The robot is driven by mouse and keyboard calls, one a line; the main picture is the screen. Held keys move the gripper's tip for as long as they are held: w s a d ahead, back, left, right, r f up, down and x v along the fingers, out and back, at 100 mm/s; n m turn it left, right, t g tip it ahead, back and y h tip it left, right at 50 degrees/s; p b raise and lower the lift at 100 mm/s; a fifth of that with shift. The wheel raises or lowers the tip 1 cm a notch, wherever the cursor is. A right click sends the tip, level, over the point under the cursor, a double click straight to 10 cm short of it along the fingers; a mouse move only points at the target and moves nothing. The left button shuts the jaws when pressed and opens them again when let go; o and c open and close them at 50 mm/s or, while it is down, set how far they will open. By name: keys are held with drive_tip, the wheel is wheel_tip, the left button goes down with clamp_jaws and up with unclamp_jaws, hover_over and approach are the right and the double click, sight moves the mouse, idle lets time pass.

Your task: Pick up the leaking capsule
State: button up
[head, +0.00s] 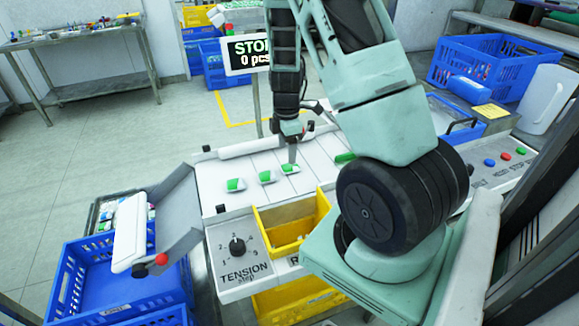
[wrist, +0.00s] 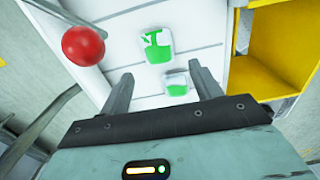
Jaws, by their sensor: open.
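Several green-and-white capsules lie in a spaced row on the white slatted surface (head: 225,167). In the head view they include a left capsule (head: 236,185), a middle capsule (head: 266,177) and a right capsule (head: 290,169); a further green one (head: 345,157) is partly hidden by my arm. My gripper (head: 292,148) is over the row, close to the right capsule. In the wrist view my gripper (wrist: 160,70) is open and empty. A larger-looking capsule (wrist: 157,45) is ahead of the fingertips and a smaller-looking one (wrist: 177,84) shows between the fingers. I cannot tell which capsule leaks.
A red ball knob (wrist: 83,47) is near the left finger in the wrist view. A yellow bin (head: 283,239) adjoins the surface's front edge, beside the tension dial (head: 237,246). A blue crate (head: 125,283) stands at left. A sign (head: 247,54) reads STOP, 0 pcs.

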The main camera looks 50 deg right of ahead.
sight(287, 166)
drive_tip(key=shift+d+f+p, duration=0.1)
drive_tip(key=shift+f+p, duration=0.55)
drive_tip(key=shift+f, duration=2.25)
drive_tip(key=c, duration=1)
